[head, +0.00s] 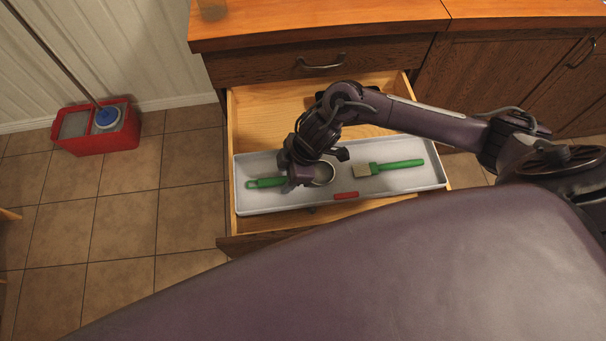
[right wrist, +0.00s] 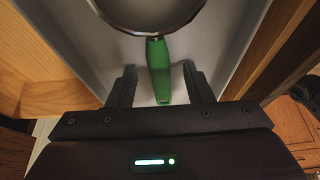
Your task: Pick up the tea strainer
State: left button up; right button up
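The tea strainer has a green handle (head: 265,183) and a round metal rim (head: 324,174). It lies in a grey tray (head: 415,183) inside the open drawer. My right gripper (head: 298,178) is over the strainer and hides its middle in the head view. In the right wrist view, the strainer's green handle (right wrist: 159,70) runs between the two spread fingers of my right gripper (right wrist: 160,82), with visible gaps on both sides. The metal rim (right wrist: 146,30) is beyond the fingertips. My left gripper is not in view.
A green-handled brush (head: 398,164) and a small red item (head: 345,195) lie in the tray to the right of the strainer. The wooden drawer's side walls (right wrist: 48,65) rise close by. A red mop bucket (head: 97,140) stands on the floor at left.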

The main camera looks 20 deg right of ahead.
grip_shut()
jog(key=shift+r, duration=0.1)
